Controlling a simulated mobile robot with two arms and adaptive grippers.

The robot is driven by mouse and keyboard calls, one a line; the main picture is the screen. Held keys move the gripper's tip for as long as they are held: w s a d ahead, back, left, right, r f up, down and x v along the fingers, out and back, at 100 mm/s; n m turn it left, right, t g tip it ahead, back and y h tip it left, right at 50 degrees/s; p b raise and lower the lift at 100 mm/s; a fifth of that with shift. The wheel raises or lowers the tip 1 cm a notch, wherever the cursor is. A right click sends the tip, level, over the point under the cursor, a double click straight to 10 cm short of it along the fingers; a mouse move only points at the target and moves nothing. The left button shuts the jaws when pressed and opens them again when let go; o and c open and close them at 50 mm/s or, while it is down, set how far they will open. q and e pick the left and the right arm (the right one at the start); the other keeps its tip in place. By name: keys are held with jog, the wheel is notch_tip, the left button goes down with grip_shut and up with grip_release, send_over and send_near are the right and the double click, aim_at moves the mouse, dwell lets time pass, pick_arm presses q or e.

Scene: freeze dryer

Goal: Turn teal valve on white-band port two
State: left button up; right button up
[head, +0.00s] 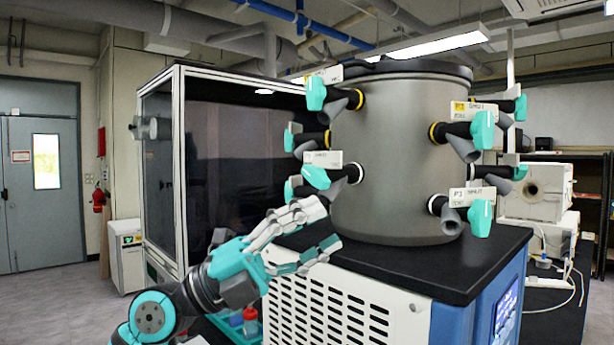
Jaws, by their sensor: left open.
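The grey drum (395,150) carries several side ports with teal valves and small tags. The lower left port (355,173) has a pale band, and its teal valve (316,177) points left and down. The lower right port (437,205) also seems to have a pale band, with a teal valve (481,218) hanging down; its tag seems to read P3. The upper left teal valve (316,93) hangs down. I cannot read which port is two. My left gripper (326,225) is open and empty, just below the lower left valve, apart from it. My right gripper is out of view.
The drum stands on a black top (450,262) above a white vented cabinet (330,310). Yellow-band ports (436,133) sit close to the others. A framed glass enclosure (185,170) stands behind on the left. Open floor (50,305) lies at the far left.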

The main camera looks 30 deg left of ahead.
pick_arm(q)
jog(key=a+r+t+y, duration=0.1)
jog(key=a+r+y, duration=0.2)
jog(key=a+y, duration=0.25)
jog(key=n+t+y, duration=0.3)
jog(key=n+y, duration=0.1)
jog(key=y, duration=0.4)
send_near(309, 175)
jog(key=p+x, duration=0.7)
jog(key=shift+w+d+r, duration=0.15)
jog(key=shift+w+r, duration=0.05)
jog(key=shift+w, duration=0.15)
jog(key=shift+x, duration=0.75)
jog(key=shift+f, duration=0.2)
jog(key=shift+c, duration=0.2)
grip_shut()
